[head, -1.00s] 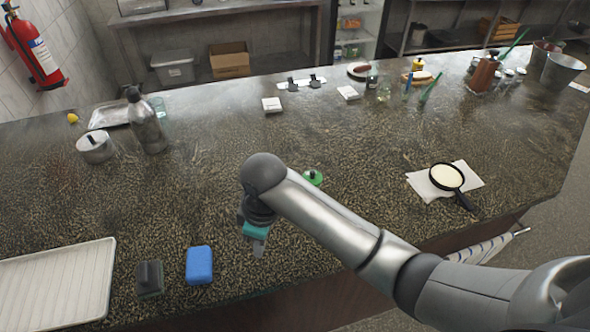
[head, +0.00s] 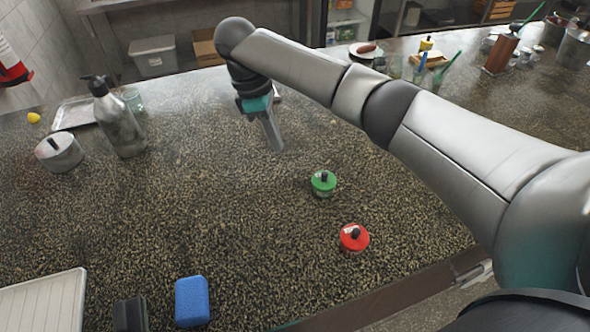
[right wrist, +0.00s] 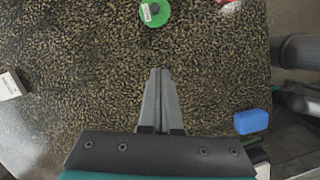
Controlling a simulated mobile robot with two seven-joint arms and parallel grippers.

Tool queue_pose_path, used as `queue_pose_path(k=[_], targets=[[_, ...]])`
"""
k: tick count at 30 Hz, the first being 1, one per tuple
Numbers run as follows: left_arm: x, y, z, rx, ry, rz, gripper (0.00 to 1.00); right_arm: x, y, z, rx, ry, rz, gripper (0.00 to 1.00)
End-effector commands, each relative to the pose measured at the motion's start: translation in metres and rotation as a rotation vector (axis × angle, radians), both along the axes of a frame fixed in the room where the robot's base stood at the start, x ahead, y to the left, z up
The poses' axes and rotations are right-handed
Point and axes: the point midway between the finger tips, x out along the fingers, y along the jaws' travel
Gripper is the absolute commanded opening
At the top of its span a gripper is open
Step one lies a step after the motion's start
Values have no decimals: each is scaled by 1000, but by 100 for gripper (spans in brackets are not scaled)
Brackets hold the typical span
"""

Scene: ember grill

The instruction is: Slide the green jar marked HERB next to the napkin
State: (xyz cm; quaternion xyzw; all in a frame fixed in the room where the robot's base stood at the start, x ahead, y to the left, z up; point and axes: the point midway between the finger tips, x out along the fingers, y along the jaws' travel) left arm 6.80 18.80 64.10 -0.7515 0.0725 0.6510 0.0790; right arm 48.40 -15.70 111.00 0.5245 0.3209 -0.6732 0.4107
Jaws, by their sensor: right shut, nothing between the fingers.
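The green-lidded jar (head: 323,183) stands upright on the speckled counter (head: 220,215). Its lid also shows at the top of the right wrist view (right wrist: 154,12), with a small white label too small to read. My right gripper (head: 277,148) is shut and empty, pointing down to the left of and beyond the green jar in the head view. It does not touch the jar. In the right wrist view its fingertips (right wrist: 160,72) are together, with bare counter between them and the jar. The napkin is not visible now; my right arm covers part of the counter. My left gripper is not in view.
A red-lidded jar (head: 354,238) stands close to the green one, nearer the front edge. A blue sponge (head: 192,302) and a white tray (head: 42,308) are at the front left. A bottle (head: 117,120) and pot (head: 59,152) stand back left. Mid-left counter is clear.

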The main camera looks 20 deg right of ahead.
Motion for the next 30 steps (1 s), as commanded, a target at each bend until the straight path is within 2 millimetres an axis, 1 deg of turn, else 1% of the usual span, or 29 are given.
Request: queue_pose_path(k=[1, 5, 7, 11, 14, 23, 24, 27, 30], targets=[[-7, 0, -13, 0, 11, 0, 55, 0, 0, -12, -1, -1, -1, 0], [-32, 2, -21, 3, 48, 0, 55, 0, 0, -18, -1, -1, -1, 0], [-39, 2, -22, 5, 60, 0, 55, 0, -1, -21, -1, -1, -1, 0], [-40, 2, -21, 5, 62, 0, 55, -2, -4, -34, -2, 1, -2, 0], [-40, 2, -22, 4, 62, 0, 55, -4, -8, -51, -1, 2, -2, 0], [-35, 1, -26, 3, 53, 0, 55, -12, -22, -115, -2, 1, -3, 0], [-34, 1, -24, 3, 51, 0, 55, -13, -27, -117, -3, -1, -3, 0], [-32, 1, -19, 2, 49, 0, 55, -19, -39, -113, -2, -3, -1, 0], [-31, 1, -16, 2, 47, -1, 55, -24, -48, -114, -2, -3, -1, 0]])
